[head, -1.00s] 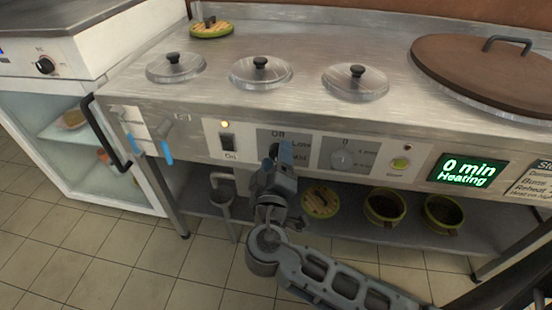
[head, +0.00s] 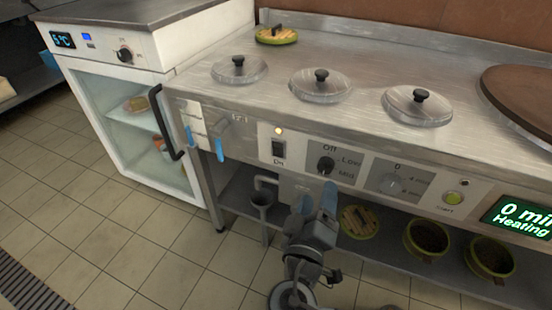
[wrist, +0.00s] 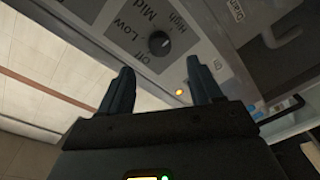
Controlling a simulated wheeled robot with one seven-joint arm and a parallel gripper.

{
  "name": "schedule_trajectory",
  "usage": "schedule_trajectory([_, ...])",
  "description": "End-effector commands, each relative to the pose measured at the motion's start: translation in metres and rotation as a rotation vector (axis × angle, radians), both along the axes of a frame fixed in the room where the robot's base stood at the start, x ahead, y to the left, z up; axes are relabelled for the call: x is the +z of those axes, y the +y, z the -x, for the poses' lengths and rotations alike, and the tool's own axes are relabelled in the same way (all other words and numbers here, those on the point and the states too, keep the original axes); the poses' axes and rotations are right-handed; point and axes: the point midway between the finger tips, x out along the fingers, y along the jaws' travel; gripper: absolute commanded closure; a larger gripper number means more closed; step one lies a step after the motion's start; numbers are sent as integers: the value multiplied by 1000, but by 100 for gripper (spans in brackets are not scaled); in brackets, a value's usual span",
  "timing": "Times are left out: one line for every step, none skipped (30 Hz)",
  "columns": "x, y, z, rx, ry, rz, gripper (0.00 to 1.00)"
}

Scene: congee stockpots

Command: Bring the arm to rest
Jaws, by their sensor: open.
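My gripper (head: 317,198) is open and empty, its two blue-grey fingers apart, in front of the counter and just below its control panel. The heat knob (head: 326,164), a black dial marked Off, Low and Mid, shows clear above the fingertips. In the wrist view, the gripper (wrist: 160,72) points up toward the panel's underside, with the same knob (wrist: 158,42) beyond the fingertips and nothing between the fingers. My forearm is mostly below the picture's edge.
The steel counter (head: 360,55) holds several lidded wells. A black bar handle (head: 163,120) sticks out at left. The tiled floor (head: 120,225) is clear.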

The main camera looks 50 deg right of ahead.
Motion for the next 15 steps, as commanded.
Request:
schedule_trajectory([0, 0, 0, 0, 0, 0, 36])
schedule_trajectory([0, 0, 0, 0, 0, 0, 36])
schedule_trajectory([0, 0, 0, 0, 0, 0, 36])
schedule_trajectory([0, 0, 0, 0, 0, 0, 36])
schedule_trajectory([0, 0, 0, 0, 0, 0, 36])
schedule_trajectory([0, 0, 0, 1, 2, -1, 36])
schedule_trajectory([-1, 0, 1, 4, 5, -4, 36])
schedule_trajectory([-4, 0, 2, 11, 12, -10, 36])
schedule_trajectory([-8, 0, 4, 25, 27, -23, 36])
schedule_trajectory([-13, 0, 6, 42, 43, -39, 36])
schedule_trajectory([-19, 0, 9, 63, 61, -58, 36])
schedule_trajectory([-29, 2, 15, 100, 92, -93, 36])
schedule_trajectory([-38, 4, 20, 134, 118, -124, 36])
schedule_trajectory([-47, 7, 25, 171, 142, -159, 36])
schedule_trajectory([-59, 12, 34, 226, 177, -211, 36])
